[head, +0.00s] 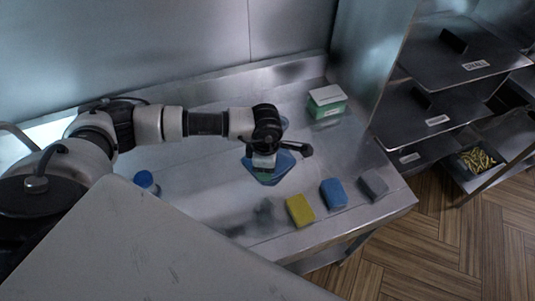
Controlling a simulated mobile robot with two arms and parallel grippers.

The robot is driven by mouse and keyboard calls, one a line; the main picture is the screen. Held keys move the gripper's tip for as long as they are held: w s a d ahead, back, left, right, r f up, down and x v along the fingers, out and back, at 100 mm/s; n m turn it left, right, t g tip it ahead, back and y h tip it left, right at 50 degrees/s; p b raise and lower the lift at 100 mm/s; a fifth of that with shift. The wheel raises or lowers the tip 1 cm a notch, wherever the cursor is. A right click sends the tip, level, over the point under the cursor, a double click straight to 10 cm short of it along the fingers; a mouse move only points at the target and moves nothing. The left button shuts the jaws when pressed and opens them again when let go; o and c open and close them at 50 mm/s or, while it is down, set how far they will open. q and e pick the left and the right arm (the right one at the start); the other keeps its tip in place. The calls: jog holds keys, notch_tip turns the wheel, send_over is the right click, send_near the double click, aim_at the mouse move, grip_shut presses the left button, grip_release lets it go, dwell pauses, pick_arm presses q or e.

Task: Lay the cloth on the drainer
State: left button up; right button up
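My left arm reaches in from the left, and its gripper (264,167) points down over a flat blue item (283,163) on the steel counter. I cannot tell whether this blue item is the drainer or a cloth. A small green patch shows at the fingertips; I cannot tell whether it is held or lies on the blue item. The fingers are too small and dark to read as open or shut. A yellow folded cloth or sponge (300,210), a blue one (333,193) and a grey one (373,186) lie along the counter's right front. My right gripper is not in view.
A green box with a white lid (327,101) stands at the back right. A blue-capped bottle (146,181) is left of the gripper. A metal shelf rack (440,60) stands right, with a tray of yellow fries (478,160) low down.

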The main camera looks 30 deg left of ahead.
pick_arm(q)
jog(key=shift+w+a+f, duration=0.15)
jog(key=shift+w+f, duration=0.05)
jog(key=shift+f, duration=0.05)
jog(key=c, duration=0.5)
jog(key=w+a+f, duration=0.3)
jog(key=shift+w+a+f, duration=0.1)
jog(key=shift+a+f, duration=0.05)
jog(key=shift+f, duration=0.05)
grip_shut()
notch_tip(320, 180, down, 2)
jog(key=shift+f, duration=0.4)
notch_tip(320, 180, down, 4)
jog(key=b, duration=0.4)
jog(key=shift+f, duration=0.1)
